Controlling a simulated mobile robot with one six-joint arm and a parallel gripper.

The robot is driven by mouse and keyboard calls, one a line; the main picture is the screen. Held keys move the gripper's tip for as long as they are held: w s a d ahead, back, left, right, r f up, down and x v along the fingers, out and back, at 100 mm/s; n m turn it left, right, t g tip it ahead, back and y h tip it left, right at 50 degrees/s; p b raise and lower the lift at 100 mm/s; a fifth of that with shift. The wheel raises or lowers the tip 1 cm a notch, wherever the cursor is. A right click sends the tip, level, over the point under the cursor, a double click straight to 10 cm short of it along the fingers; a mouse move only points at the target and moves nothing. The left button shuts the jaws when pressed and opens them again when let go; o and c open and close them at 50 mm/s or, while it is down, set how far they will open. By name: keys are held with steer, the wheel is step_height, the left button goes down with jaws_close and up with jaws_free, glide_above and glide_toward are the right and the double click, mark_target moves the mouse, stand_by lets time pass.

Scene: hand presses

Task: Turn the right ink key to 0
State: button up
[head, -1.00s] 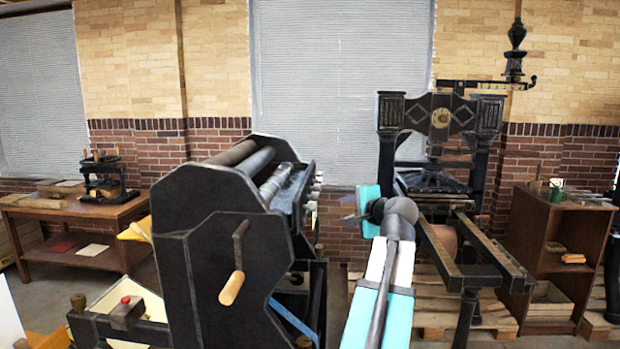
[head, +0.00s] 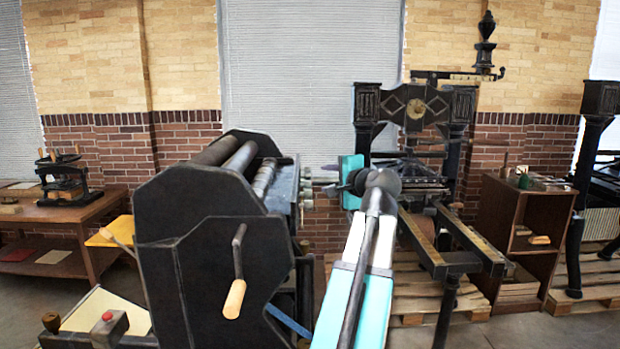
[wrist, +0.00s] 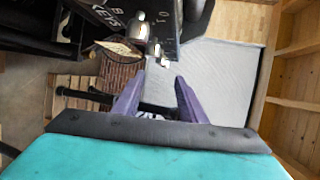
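The ink keys (head: 307,188) are small silver knobs in a row along the right side of the black press (head: 215,240). In the wrist view, one silver key (wrist: 138,31) and another rounded metal knob (wrist: 153,52) stick out from a dark panel with partly legible lettering, "KEYS". I cannot tell which one is the right key or read its setting. My gripper (wrist: 158,77) has two purple fingers spread apart with nothing between them. The knobs lie just beyond the fingertips, apart from them. In the head view my gripper (head: 328,178) is just right of the keys.
The press's crank with a wooden handle (head: 234,298) faces me. A tall iron hand press (head: 414,105) stands behind my arm on a pallet. A wooden shelf (head: 520,235) is to its right, and a table (head: 60,235) is at the left.

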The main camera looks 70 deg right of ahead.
mark_target(310, 177)
steer(key=shift+d, duration=0.1)
steer(key=shift+p+x, duration=2.15)
steer(key=shift+x, duration=4.65)
steer(key=shift+r, duration=0.1)
jaws_close()
